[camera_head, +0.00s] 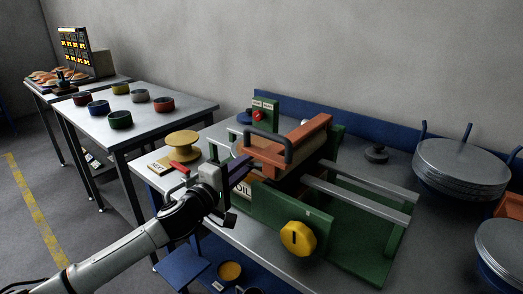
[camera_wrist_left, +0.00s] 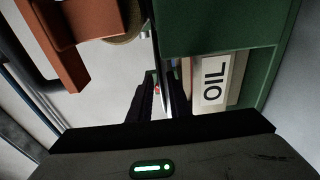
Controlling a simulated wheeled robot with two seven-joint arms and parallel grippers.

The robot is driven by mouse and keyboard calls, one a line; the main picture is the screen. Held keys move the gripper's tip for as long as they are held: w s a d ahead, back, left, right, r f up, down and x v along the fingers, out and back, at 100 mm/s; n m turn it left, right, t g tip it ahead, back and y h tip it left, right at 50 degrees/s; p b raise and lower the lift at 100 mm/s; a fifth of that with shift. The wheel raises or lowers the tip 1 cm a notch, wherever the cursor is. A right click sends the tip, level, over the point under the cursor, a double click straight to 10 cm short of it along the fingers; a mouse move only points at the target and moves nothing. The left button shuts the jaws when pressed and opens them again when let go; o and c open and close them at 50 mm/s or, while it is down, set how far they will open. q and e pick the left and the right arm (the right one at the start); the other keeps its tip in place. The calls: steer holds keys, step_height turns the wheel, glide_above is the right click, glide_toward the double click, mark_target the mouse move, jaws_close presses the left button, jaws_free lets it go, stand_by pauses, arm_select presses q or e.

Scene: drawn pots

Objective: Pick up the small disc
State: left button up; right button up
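No single loose small disc stands out clearly. Flat round grey metal discs lie in a large stack (camera_head: 463,168) at the right of the bench and in another stack (camera_head: 506,252) at the lower right edge, partly cut off. My left gripper (camera_head: 240,172) is at the left side of the green machine (camera_head: 270,217), beside its OIL label and far from both stacks. In the left wrist view its dark fingers (camera_wrist_left: 152,98) point past the machine's OIL label (camera_wrist_left: 212,80); their gap is unclear. My right gripper is not in view.
The machine has an orange top with a dark handle (camera_head: 287,147), two grey rails and a yellow knob (camera_head: 298,238). A dark weight-like piece (camera_head: 376,153) stands behind it.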

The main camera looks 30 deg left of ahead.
arm_select(q)
jaws_close()
steer(key=shift+r, duration=0.15)
steer(key=shift+r, duration=1.9)
